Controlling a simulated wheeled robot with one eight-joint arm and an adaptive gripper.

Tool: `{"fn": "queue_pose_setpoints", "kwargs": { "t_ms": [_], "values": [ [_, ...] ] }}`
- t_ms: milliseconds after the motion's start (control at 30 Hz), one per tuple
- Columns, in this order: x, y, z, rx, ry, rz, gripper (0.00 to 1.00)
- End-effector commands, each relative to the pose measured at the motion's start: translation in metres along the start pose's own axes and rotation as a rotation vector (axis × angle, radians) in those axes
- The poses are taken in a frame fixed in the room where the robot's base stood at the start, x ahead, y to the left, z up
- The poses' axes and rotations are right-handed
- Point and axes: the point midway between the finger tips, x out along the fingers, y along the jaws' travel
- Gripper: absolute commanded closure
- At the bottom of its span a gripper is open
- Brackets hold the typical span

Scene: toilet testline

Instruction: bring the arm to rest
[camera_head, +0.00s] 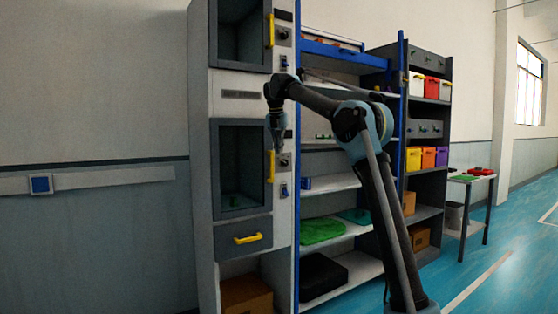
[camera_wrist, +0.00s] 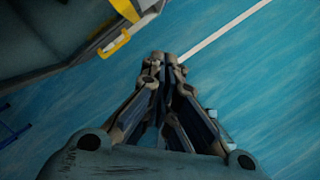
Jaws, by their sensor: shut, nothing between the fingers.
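My arm rises from the lower right of the head view, bends at a raised elbow and reaches left in front of the tall cabinet. My gripper (camera_head: 277,138) hangs down from its end, in front of the cabinet's right edge, close in the picture to a yellow door handle (camera_head: 270,167). In the wrist view my gripper (camera_wrist: 164,58) is shut, its fingertips together with nothing between them. Blue floor (camera_wrist: 250,90) shows beyond the fingertips. A yellow handle (camera_wrist: 115,43) on a grey front is at the upper left, apart from the fingers in the picture.
The grey cabinet (camera_head: 199,150) has two windowed compartments and a drawer with a yellow handle (camera_head: 247,238). A dark rack holds coloured bins (camera_head: 428,158). Floor at the right (camera_head: 510,235) is clear.

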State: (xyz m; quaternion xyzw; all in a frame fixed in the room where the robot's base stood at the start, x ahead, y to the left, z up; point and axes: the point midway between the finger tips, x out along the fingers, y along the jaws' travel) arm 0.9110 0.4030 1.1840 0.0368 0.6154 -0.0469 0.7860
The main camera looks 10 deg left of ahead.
Motion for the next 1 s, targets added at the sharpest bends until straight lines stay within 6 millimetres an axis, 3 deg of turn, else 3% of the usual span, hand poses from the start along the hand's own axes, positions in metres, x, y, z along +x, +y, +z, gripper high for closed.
{"fn": "queue_pose_setpoints", "kwargs": {
  "t_ms": [200, 367, 467, 767, 1000],
  "values": [
    [-0.023, -0.003, 0.001, 0.0, 0.0, 0.0, 1.0],
    [-0.03, -0.007, 0.001, 0.011, 0.0, 0.0, 1.0],
    [-0.031, -0.02, -0.001, 0.063, 0.002, -0.001, 1.0],
    [-0.025, -0.102, -0.026, 0.448, 0.013, -0.005, 1.0],
    [-0.011, -0.172, -0.063, 0.788, 0.02, -0.011, 1.0]
  ]
}}
